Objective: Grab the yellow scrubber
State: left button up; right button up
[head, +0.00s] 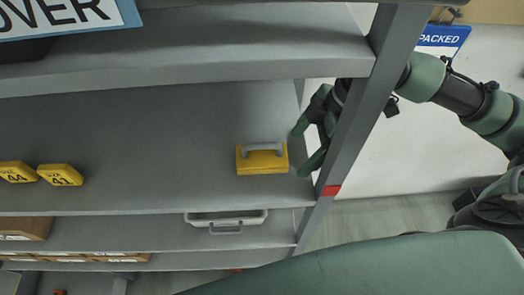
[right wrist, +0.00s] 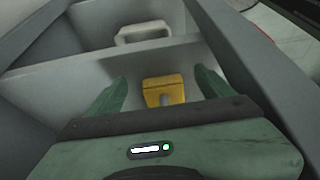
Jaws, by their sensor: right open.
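The yellow scrubber (head: 262,163) is a yellow block with a grey handle on top, sitting near the right end of a grey shelf in the head view. My right gripper (head: 306,150) is open just to the right of it, beside the shelf's right post, which hides part of the wrist. In the right wrist view the scrubber (right wrist: 163,91) shows beyond and between the two green fingers (right wrist: 160,90), with a gap in front of it. The fingers do not appear to touch it. My left gripper is not in view.
The grey post (head: 362,108) stands close against my right arm. Yellow number tags (head: 60,175) sit at the left of the same shelf. A white handled tray (head: 226,219) is on the shelf below, with cardboard boxes (head: 22,229) at left. The shelf's middle is clear.

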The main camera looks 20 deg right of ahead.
aim_at(275, 143)
jog(key=shift+w+a, duration=0.25)
jog(key=shift+a, duration=0.7)
jog(key=a+p, duration=0.1)
jog(key=a, duration=0.1)
jog(key=w+a+p, duration=0.1)
jog(key=a, duration=0.2)
jog(key=shift+w+f, duration=0.1)
jog(key=shift+w, duration=0.1)
jog(key=shift+w+f, duration=0.1)
jog(key=shift+f, duration=0.35)
jog(key=shift+c, duration=0.3)
jog(key=c, duration=1.4)
